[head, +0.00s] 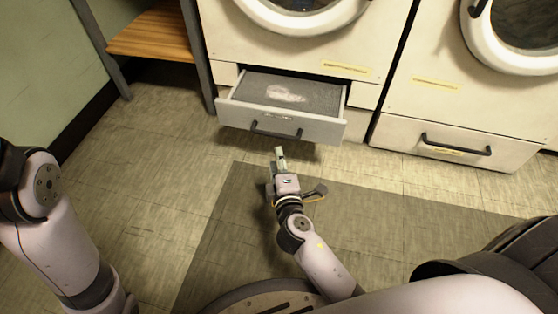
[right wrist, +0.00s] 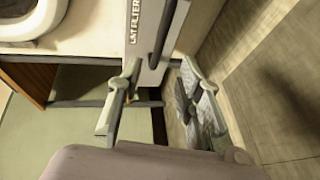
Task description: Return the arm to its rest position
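My right gripper (head: 281,158) is on the floor side of the open drawer (head: 330,129), just in front of its front panel and apart from its dark handle (head: 276,131). In the right wrist view the two fingers of this gripper (right wrist: 158,98) stand wide apart with nothing between them. The drawer handle also shows in that view (right wrist: 163,35), beyond the fingers and beside the lettering "LINT FILTER". My left arm comes in at the left edge of the head view. Its gripper is out of frame.
The drawer is pulled out below a machine with a round door (head: 301,12) and holds a pale clump of lint (head: 286,94). A second machine's drawer (head: 507,151) at right is shut. A wooden shelf (head: 152,36) stands at upper left. The tiled floor (head: 150,150) is clear.

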